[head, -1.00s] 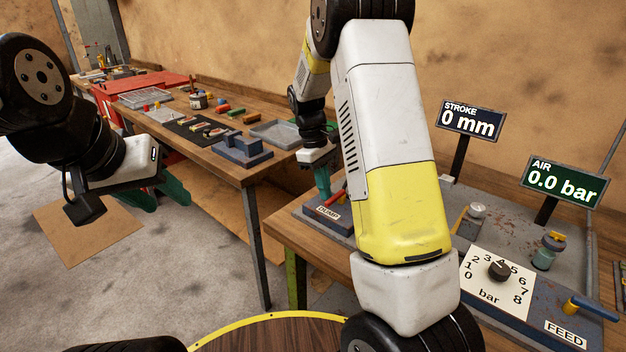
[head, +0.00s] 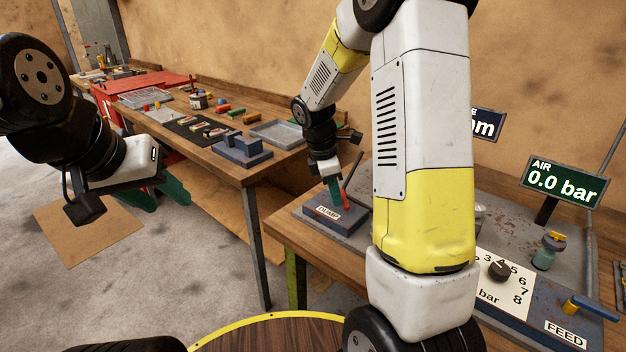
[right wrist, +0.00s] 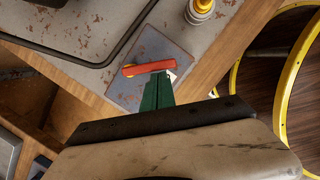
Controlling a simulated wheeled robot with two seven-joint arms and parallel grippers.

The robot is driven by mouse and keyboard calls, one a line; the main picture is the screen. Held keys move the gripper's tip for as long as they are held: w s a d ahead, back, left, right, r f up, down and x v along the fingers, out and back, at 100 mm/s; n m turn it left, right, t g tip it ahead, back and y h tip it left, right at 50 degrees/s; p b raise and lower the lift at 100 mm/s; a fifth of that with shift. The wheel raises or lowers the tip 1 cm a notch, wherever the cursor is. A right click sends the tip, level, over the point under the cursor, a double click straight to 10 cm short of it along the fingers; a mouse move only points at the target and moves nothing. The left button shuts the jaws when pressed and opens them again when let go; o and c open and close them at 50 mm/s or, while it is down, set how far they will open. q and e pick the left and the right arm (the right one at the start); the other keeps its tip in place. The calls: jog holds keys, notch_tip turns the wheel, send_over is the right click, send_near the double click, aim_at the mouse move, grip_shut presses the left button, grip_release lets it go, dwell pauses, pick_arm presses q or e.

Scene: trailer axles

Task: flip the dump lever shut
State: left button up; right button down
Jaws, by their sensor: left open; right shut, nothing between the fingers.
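The red dump lever (head: 344,201) sits on a blue-grey block (head: 316,222) with a DUMP label, at the left of the near bench. In the right wrist view the lever (right wrist: 148,68) lies across its grey plate (right wrist: 130,88). My right gripper (head: 335,193) is shut with nothing between its green fingers. Its fingertips (right wrist: 157,80) are right beside the lever and look close to touching it; contact cannot be told. My left gripper (head: 162,192) is open and empty over the floor, far left of the lever.
The bench also holds an AIR sign (head: 564,183) reading 0.0 bar, a bar dial (head: 501,271) and a blue FEED lever (head: 592,307). My right arm hides part of the bench and the stroke sign. A longer bench (head: 228,168) with parts and trays stands at the back left.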

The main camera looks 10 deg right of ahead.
aim_at(350, 214)
jog(key=n, duration=0.1)
jog(key=d+n+t, duration=0.1)
jog(key=n, duration=0.1)
jog(key=s+d+n, duration=0.1)
jog(key=n, duration=0.1)
jog(key=shift+d, duration=0.25)
jog(key=shift+d+n+t, duration=0.4)
jog(key=shift+d+n, duration=0.05)
jog(key=shift+n, duration=0.75)
jog(key=shift+d, duration=0.35)
